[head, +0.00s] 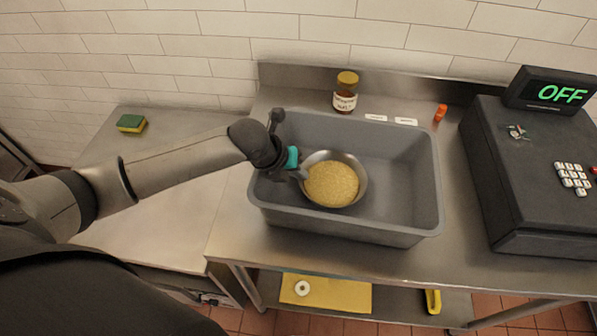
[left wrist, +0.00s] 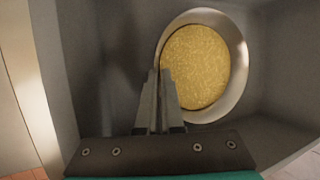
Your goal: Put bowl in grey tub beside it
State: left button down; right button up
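The bowl (head: 362,184) is metal and holds yellow grain-like contents. It is inside the grey tub (head: 418,236), toward the tub's left side, and looks upright. My left gripper (head: 303,173) reaches over the tub's left wall to the bowl's left rim. In the left wrist view its two fingers (left wrist: 160,76) are close together at the near rim of the bowl (left wrist: 238,85), and look shut on it. Whether the bowl's underside touches the tub floor is hidden. My right gripper is not in view.
A brown jar (head: 345,93) and an orange object (head: 440,113) stand behind the tub. A black till (head: 530,180) stands on the right. A sponge (head: 131,123) lies on the left counter. The tub's right half is empty. A yellow board (head: 340,293) lies on the shelf below.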

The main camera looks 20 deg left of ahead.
pick_arm(q)
jog(key=shift+w+r, duration=0.1)
jog(key=shift+w, duration=0.05)
jog(key=c, duration=1.4)
grip_release()
jog(key=shift+f, duration=0.2)
jog(key=o, duration=0.3)
jog(key=shift+r, duration=0.2)
jog(key=p+v, duration=0.2)
jog(key=v, duration=1)
